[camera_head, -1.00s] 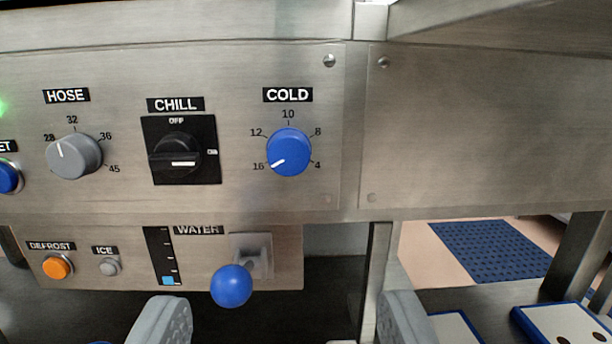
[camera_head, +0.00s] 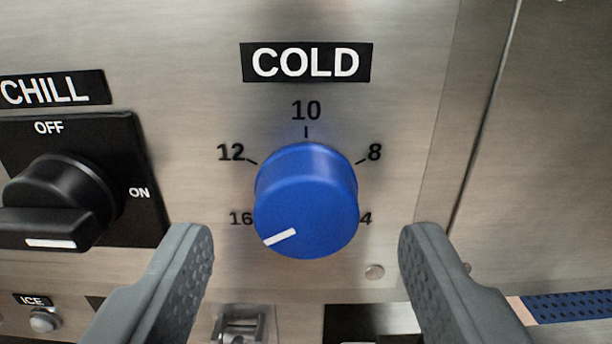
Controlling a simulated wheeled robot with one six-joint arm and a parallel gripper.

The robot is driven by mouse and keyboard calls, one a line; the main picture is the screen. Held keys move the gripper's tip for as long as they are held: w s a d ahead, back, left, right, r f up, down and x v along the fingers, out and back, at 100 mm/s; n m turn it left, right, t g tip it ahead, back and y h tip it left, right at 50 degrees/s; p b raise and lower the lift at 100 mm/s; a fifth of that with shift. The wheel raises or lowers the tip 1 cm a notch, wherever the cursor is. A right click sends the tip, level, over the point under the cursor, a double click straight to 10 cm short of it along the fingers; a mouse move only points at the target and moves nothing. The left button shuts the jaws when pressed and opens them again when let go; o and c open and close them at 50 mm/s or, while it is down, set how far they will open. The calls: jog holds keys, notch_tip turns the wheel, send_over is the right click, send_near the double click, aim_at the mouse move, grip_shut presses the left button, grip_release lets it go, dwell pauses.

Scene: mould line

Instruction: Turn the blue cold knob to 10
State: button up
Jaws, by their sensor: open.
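The blue cold knob (camera_head: 310,195) sits on the steel panel under the COLD label (camera_head: 306,62). Its scale reads 16, 12, 10, 8 and 4, with 10 at the top. The knob's white mark (camera_head: 279,237) points to the lower left, near the 16. My gripper (camera_head: 308,240) is open, one finger to the lower left of the knob and the other to the lower right. The knob lies between and a little above the fingertips in the picture. The fingers appear apart from it.
The black CHILL switch (camera_head: 60,195) is on the panel left of the knob, close to my left finger. The grey ICE button (camera_head: 44,320) is at the lower left. A metal bracket (camera_head: 240,325) shows below the knob.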

jog(key=shift+w, duration=0.95)
jog(key=c, duration=1)
